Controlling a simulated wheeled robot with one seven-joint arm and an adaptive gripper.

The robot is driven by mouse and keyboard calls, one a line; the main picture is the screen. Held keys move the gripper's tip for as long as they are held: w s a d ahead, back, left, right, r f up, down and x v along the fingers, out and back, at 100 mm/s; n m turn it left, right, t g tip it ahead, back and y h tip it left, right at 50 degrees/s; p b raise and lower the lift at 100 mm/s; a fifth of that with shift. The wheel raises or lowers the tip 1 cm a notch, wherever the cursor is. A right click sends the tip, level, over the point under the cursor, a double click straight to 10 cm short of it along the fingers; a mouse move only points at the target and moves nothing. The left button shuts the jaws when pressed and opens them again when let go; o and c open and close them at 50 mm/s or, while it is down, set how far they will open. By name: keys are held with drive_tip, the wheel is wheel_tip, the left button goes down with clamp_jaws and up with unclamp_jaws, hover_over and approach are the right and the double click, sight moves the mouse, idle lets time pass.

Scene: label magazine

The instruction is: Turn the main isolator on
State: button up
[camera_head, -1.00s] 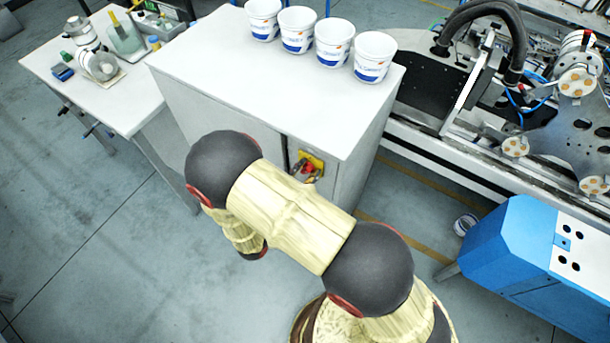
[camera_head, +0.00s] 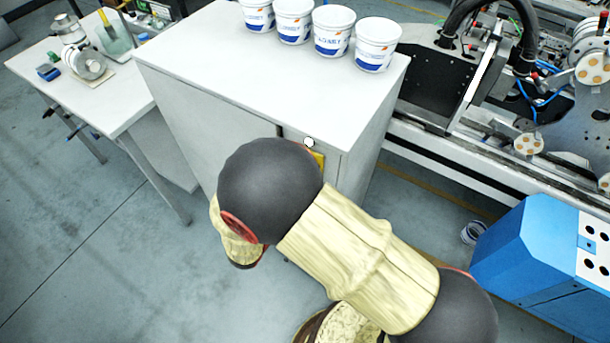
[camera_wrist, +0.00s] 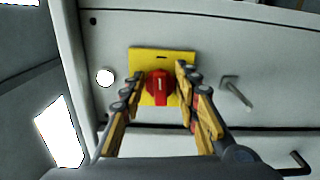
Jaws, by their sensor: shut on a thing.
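The main isolator is a red rotary knob (camera_wrist: 159,87) with a white mark, on a yellow plate (camera_wrist: 148,62) on a pale grey cabinet face. In the wrist view the white mark runs up and down the picture. My gripper (camera_wrist: 160,76) has one finger on each side of the knob and is shut on it. The exact finger contact is hard to see. In the head view only a corner of the yellow plate (camera_head: 319,159) shows; my arm hides the knob and gripper.
The cabinet top (camera_head: 240,75) carries several white tubs (camera_head: 332,32). A white round fitting (camera_wrist: 105,77) and a metal handle (camera_wrist: 236,92) flank the plate. A blue machine unit (camera_head: 530,255) stands at right, a side table (camera_head: 100,105) at left.

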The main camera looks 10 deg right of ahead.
drive_tip(key=shift+f+m+b, duration=0.1)
drive_tip(key=shift+m+b, duration=0.55)
drive_tip(key=shift+m, duration=0.05)
drive_tip(key=o, duration=1.1)
drive_tip(key=shift+c, duration=0.2)
drive_tip(key=v, duration=1.2)
